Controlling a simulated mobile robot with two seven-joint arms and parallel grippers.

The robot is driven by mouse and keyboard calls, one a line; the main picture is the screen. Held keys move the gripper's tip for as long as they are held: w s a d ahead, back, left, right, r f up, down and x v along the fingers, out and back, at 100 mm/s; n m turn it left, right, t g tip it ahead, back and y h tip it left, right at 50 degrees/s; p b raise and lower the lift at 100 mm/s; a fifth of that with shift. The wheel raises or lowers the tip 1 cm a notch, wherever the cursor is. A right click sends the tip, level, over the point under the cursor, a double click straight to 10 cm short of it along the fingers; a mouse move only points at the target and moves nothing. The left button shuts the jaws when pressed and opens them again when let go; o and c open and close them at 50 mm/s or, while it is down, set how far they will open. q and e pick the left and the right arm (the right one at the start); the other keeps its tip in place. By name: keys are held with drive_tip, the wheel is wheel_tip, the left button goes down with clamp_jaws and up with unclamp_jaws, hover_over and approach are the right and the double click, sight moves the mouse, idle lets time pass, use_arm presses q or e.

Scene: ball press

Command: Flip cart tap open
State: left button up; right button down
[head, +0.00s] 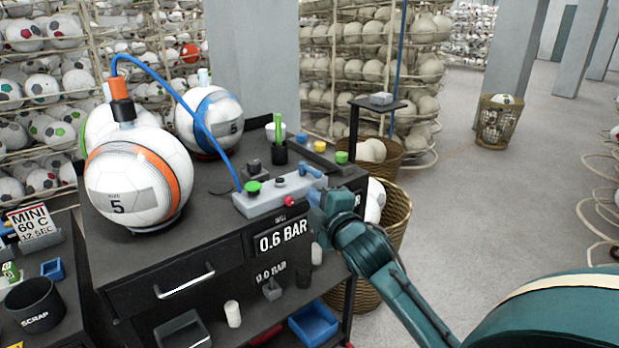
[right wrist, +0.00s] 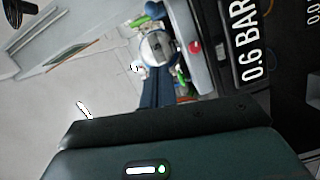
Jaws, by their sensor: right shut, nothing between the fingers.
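The cart tap is a blue lever (head: 310,169) at the right end of a grey control block (head: 268,198) on the black cart. In the right wrist view a round grey valve end (right wrist: 158,48) shows just beyond my fingertips. My right gripper (head: 316,196) is shut and empty, close in front of the tap end of the block. I cannot tell whether it touches the tap. Its dark blue fingers also show in the right wrist view (right wrist: 156,88). My left gripper is not in view.
The block has a green button (head: 253,187) and a red knob (head: 289,201). A blue hose (head: 185,100) runs from it to a ball (head: 138,180) with an orange stripe. A wicker basket (head: 392,225) stands right of the cart.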

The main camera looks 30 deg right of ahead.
sight(310, 170)
use_arm(q)
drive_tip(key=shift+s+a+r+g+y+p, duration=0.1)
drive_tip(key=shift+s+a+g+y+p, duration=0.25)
drive_tip(key=shift+p, duration=0.75)
use_arm(e)
drive_tip(key=w+d, duration=0.1)
drive_tip(key=w, duration=0.2)
drive_tip(key=w+d+f, duration=0.1)
drive_tip(key=w+d, duration=0.1)
drive_tip(key=w, duration=0.1)
drive_tip(key=w+d, duration=0.2)
drive_tip(key=w, duration=0.2)
drive_tip(key=shift+w+d+f, duration=0.1)
drive_tip(key=shift+d+f, duration=0.05)
drive_tip(key=shift+d, duration=0.05)
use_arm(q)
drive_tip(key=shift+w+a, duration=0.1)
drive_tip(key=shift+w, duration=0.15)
